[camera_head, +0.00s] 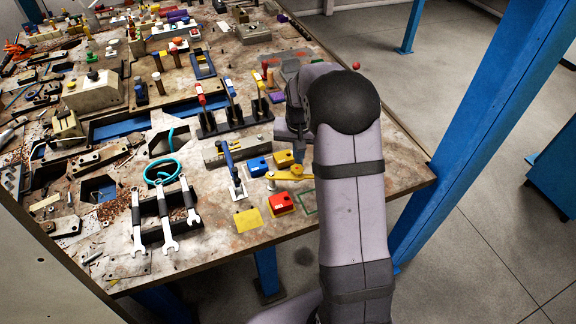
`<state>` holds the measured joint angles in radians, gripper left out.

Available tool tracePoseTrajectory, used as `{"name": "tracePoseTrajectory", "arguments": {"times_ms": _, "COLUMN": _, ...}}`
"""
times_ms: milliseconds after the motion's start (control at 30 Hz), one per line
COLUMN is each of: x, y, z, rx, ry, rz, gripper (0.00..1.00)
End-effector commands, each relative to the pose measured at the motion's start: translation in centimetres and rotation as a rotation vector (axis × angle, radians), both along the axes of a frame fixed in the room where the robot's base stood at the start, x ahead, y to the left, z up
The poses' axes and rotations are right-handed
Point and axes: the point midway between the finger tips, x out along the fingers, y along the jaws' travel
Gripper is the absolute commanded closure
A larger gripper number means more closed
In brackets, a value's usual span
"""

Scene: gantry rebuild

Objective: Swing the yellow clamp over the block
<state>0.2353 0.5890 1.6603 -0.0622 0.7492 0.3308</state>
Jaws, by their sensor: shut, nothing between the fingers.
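The yellow clamp (283,176) is a flat yellow bar lying level near the table's right edge, with a round hub close to its right end. Its right end is close to my arm. A blue block (258,166) sits just beyond its left end, a yellow block (284,158) behind it, and a red block (281,204) in front of it. I cannot tell which one is the task's block. My gripper (299,152) points down just behind the clamp's hub, partly hidden by my wrist. It is shut and empty; I cannot tell whether it touches the clamp.
A blue-handled toggle clamp (234,172) stands left of the blue block. Upright levers on black bases (232,117) stand behind. Wrenches in a black rack (168,215) lie at front left. A yellow square (248,220) lies near the front edge. A blue post (480,130) rises at right.

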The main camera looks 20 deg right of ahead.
Motion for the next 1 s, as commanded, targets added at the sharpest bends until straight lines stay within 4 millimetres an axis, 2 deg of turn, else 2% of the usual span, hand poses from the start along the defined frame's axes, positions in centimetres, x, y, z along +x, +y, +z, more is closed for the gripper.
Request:
{"name": "tracePoseTrajectory", "arguments": {"times_ms": 200, "x": -0.7, "y": 0.0, "z": 0.0, "rx": 0.0, "ry": 0.001, "rz": 0.0, "gripper": 1.0}}
{"name": "tracePoseTrajectory", "arguments": {"times_ms": 667, "x": -0.8, "y": 0.1, "z": 0.0, "rx": 0.0, "ry": 0.0, "rz": 0.0, "gripper": 1.0}}
{"name": "tracePoseTrajectory", "arguments": {"times_ms": 1000, "x": -1.9, "y": 0.4, "z": 0.0, "rx": 0.0, "ry": 0.0, "rz": 0.0, "gripper": 1.0}}
